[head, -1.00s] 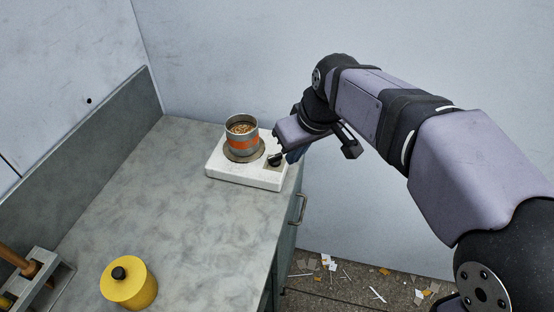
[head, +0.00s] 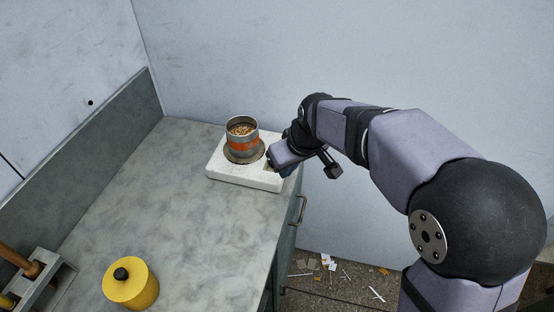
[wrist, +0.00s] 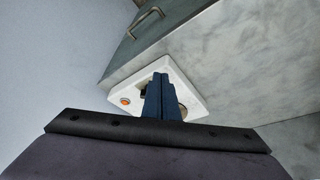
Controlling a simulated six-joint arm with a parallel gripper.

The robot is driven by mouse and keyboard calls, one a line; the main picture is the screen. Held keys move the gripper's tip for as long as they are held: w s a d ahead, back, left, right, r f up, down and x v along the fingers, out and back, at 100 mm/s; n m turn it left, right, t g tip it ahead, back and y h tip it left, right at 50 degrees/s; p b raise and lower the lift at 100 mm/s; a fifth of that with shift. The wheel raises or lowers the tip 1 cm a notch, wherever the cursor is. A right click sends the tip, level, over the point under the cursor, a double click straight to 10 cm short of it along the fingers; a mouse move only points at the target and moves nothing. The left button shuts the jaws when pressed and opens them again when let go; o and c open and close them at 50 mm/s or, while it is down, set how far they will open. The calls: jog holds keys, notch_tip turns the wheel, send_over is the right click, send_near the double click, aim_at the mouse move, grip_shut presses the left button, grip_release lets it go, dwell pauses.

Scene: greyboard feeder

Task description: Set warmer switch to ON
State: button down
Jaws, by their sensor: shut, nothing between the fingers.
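The warmer (head: 243,181) is a white block at the far right corner of the counter. It also shows in the wrist view (wrist: 186,80), with a round orange spot. A dark part that looks like its switch (wrist: 144,91) is partly hidden behind my fingers there; I cannot tell its setting. In the head view my wrist covers the switch. My gripper (wrist: 160,80) is shut and empty, its blue fingers in front of the warmer by the switch. Whether they touch it is unclear. A can with an orange band (head: 242,141) stands on the warmer's round plate.
A yellow lidded canister (head: 131,288) stands at the near left of the counter (head: 190,215). A grey rack (head: 50,283) with wooden handles is beside it. The middle of the counter is clear. Paper scraps (head: 330,264) litter the floor at right.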

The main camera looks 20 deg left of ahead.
jog(key=shift+w+a+f+p, duration=0.6)
jog(key=shift+w+a+f, duration=0.2)
jog(key=shift+w+a, duration=0.15)
jog(key=shift+w+a+f+p, duration=0.1)
jog(key=shift+w+a+p, duration=0.25)
jog(key=shift+w+a, duration=0.35)
